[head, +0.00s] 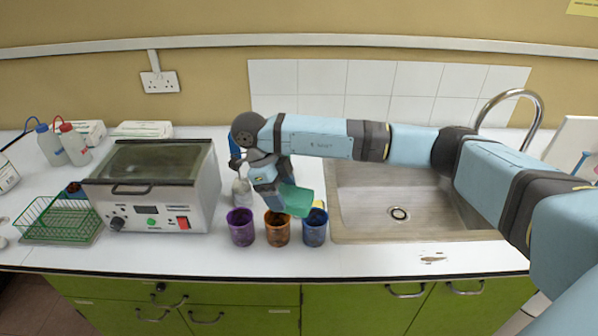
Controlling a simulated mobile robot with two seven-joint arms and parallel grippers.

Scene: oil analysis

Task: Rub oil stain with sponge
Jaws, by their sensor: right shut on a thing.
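My right gripper (272,184) is shut on a green sponge (296,200). It holds the sponge tilted, above or just behind the row of cups. A small brownish stain (432,259) lies on the white counter near its front edge, below the sink. The gripper and sponge are well to the left of the stain and apart from it. My left gripper is not in the picture.
A purple cup (241,228), an orange cup (277,230) and a blue cup (314,229) stand close under the sponge. A metal lab device (155,190) and a green wire basket (62,220) are at left. The sink (370,195) is at right. The front counter strip is mostly clear.

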